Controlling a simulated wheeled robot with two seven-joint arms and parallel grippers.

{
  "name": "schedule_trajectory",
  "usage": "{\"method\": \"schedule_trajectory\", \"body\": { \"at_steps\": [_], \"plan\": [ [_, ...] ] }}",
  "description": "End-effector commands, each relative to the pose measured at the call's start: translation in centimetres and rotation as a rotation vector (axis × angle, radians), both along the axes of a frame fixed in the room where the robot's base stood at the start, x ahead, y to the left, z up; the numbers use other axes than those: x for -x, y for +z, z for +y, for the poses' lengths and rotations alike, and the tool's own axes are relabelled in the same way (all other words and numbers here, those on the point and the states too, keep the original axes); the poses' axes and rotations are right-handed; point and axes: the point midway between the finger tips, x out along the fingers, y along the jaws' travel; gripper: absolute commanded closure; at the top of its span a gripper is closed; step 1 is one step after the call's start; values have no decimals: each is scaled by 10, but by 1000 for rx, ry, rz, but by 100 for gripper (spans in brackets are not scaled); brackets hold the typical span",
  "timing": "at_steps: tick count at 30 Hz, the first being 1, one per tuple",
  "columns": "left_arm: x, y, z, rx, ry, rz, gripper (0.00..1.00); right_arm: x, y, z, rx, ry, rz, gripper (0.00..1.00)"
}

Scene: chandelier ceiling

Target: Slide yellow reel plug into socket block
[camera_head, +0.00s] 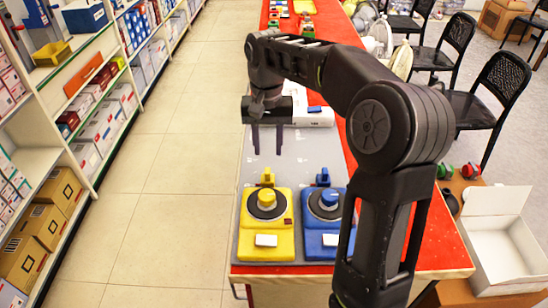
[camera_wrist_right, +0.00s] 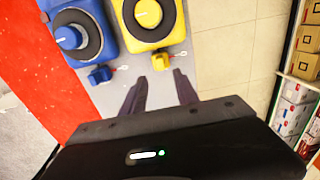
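The yellow reel (camera_head: 266,223) has a black disc with a yellow knob and stands near the table's front, left of the blue reel (camera_head: 320,224). The yellow plug (camera_head: 268,177) sits just behind its reel; the wrist view shows it too (camera_wrist_right: 160,59). My right gripper (camera_head: 267,141) points down behind the yellow plug, its two fingers apart with nothing between them. In the wrist view, its fingertips (camera_wrist_right: 161,83) lie close to the yellow plug, which is outside them. I cannot make out a socket block for certain; my arm hides part of the table. My left gripper is not in view.
A blue plug (camera_head: 322,177) stands beside the yellow one. A white block with a blue part (camera_head: 315,115) lies behind my right gripper. Shelves (camera_head: 83,60) line the left, with open floor (camera_head: 165,165) between. Black chairs (camera_head: 493,88) and an open white box (camera_head: 502,240) are at right.

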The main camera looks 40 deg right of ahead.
Motion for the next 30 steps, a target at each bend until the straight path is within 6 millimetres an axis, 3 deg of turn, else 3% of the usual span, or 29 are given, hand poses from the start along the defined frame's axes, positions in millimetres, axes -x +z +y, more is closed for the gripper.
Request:
{"method": "schedule_trajectory", "body": {
  "at_steps": [11,24,30],
  "plan": [
    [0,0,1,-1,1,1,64,0,-4,0,-1,1,1,64],
    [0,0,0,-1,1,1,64,1,-63,0,-1,1,4,64],
    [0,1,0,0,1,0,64,0,-78,0,-1,0,-1,64]
  ]
}}
